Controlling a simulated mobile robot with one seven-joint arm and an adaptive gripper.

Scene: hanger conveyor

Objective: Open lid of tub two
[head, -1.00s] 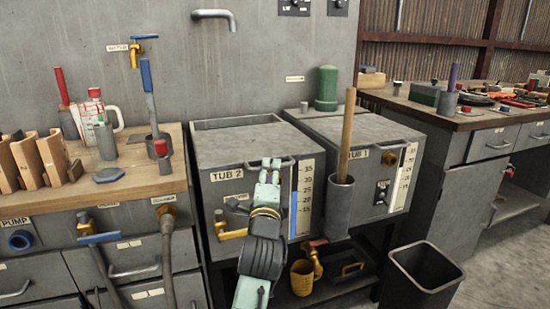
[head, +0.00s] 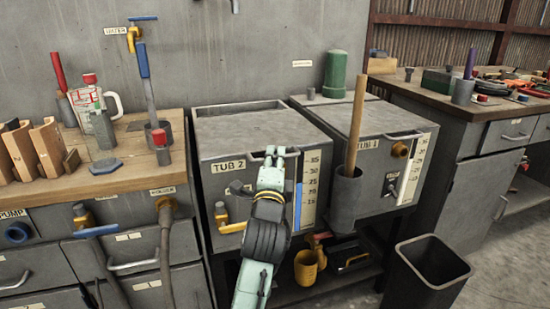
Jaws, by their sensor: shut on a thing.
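Tub 2 is a grey metal tub (head: 215,195) with a "TUB 2" label (head: 228,165) and a blue level gauge (head: 308,193) on its front. Its flat grey lid (head: 250,130) lies down on the top. The lid's bar handle (head: 252,158) runs along the front edge. My gripper (head: 275,155) comes up from below in front of the tub and is shut on this handle. The fingers hide part of the handle and of the tub's front.
Tub 1 (head: 405,178) stands close on the right, with a grey holder (head: 345,200) and wooden stick (head: 356,125) on its front. A yellow valve (head: 228,226) sits low on tub 2. A workbench (head: 130,180) is at left, a dark bin (head: 440,290) at lower right.

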